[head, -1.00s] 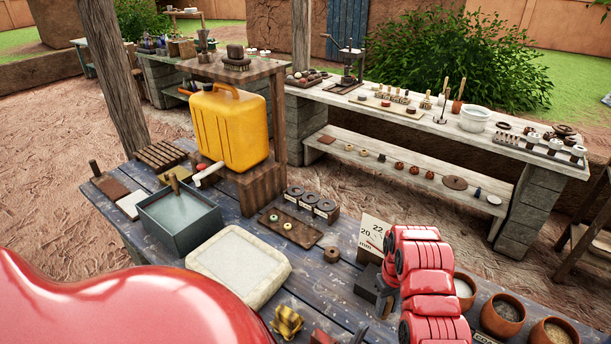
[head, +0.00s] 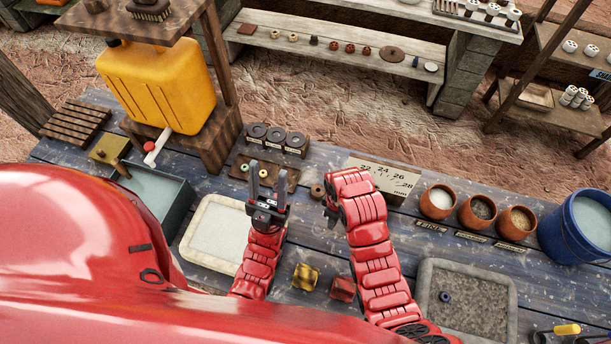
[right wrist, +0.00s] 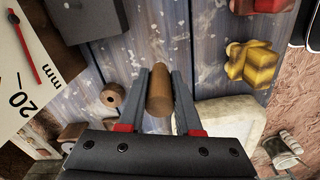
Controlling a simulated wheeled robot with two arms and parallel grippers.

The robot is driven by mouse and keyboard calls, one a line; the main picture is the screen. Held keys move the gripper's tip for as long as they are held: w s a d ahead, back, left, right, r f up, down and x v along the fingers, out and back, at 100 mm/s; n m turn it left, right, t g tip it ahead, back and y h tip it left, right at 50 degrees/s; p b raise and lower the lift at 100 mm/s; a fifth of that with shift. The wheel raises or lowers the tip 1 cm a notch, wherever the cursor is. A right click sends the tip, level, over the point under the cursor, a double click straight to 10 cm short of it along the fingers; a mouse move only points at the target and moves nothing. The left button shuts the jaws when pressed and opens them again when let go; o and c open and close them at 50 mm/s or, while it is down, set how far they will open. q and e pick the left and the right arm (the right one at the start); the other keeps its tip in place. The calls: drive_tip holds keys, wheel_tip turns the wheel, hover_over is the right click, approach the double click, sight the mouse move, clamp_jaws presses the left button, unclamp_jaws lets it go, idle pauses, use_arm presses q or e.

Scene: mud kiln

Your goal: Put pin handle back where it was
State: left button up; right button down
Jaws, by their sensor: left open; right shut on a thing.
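The pin handle (right wrist: 160,92) appears to be the plain brown wooden cylinder between the fingers of my right gripper (right wrist: 162,98) in the right wrist view. The right gripper is shut on it, above the blue-grey plank table. In the head view the right gripper (head: 331,212) shows only partly beside its red arm, and the cylinder cannot be made out. My left gripper (head: 268,175) is open and empty, its fingers pointing away over the table near a wooden board with small rings (head: 246,167).
A short holed wooden cylinder (right wrist: 113,95) stands near the right gripper. A numbered gauge board (head: 400,180), pale tray (head: 190,247), yellow block (head: 305,277) and red block (head: 342,289) are around. Clay pots (head: 439,201) and a blue bucket (head: 570,240) stand right.

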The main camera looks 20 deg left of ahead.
drive_tip(key=w+a+f+b, duration=0.1)
drive_tip(key=w+a+b, duration=0.1)
drive_tip(key=w+b, duration=0.1)
drive_tip(key=w+a+f+b, duration=0.2)
drive_tip(key=w+a+b, duration=0.1)
drive_tip(key=w, duration=0.2)
drive_tip(key=w+a+f+b, duration=0.2)
drive_tip(key=w+b, duration=0.1)
drive_tip(key=w, duration=0.1)
drive_tip(key=shift+w+a+b, duration=0.3)
drive_tip(key=shift+a, duration=0.1)
drive_tip(key=shift+w, duration=0.15)
drive_tip(key=shift+f, duration=0.2)
drive_tip(key=c, duration=0.6)
unclamp_jaws()
